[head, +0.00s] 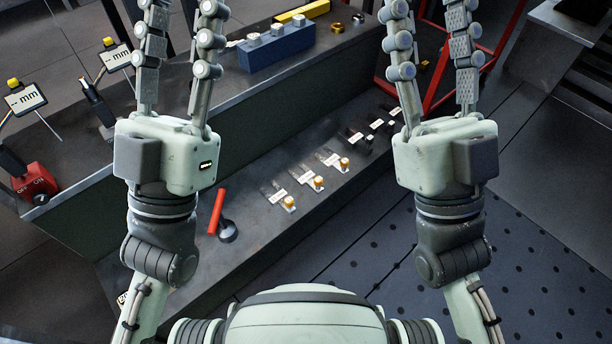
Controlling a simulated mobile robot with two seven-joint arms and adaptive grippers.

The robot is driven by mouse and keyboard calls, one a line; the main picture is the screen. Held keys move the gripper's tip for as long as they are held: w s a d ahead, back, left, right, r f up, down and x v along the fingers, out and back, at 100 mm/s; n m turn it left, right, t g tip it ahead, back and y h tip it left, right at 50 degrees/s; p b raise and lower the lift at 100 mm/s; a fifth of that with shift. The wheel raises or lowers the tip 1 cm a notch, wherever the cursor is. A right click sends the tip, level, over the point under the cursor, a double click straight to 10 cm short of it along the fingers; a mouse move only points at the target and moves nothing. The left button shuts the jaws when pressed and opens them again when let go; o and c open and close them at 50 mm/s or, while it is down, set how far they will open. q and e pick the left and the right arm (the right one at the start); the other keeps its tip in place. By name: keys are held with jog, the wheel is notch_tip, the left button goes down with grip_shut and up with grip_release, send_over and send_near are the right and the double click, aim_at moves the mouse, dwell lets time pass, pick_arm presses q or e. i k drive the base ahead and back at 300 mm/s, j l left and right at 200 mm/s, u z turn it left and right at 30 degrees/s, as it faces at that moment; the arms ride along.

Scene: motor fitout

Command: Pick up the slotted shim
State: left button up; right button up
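Small flat grey pieces, which look like slotted shims (268,187), lie in a row on the lower bench shelf (250,255), beside small white labels (279,196). They are too small to tell which is the task's shim or to see their slots clearly. My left gripper (182,10) points up the picture, its fingers apart with nothing seen between them. My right gripper (430,10) points the same way, its fingers also apart and empty. The fingertips of both reach the top edge and may be cut off. The row lies between and below the two grippers in the picture.
Yellow-topped pieces (290,202) stand by several labels. A red-handled tool (216,211) lies at the shelf's left. A blue block (276,47) and a yellow bar (302,12) sit on the upper bench. Gauges marked mm (25,98) stand left. A red frame (432,88) stands behind my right gripper.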

aim_at(333, 159)
jog(key=k+l+u, duration=0.1)
jog(key=i+l+u, duration=0.45)
jog(key=l, duration=0.25)
jog(key=l+u, duration=0.25)
jog(key=l, duration=0.15)
jog(key=i+l+u, duration=0.2)
jog(key=l, duration=0.25)
jog(key=k+j, duration=0.05)
jog(key=k, duration=0.05)
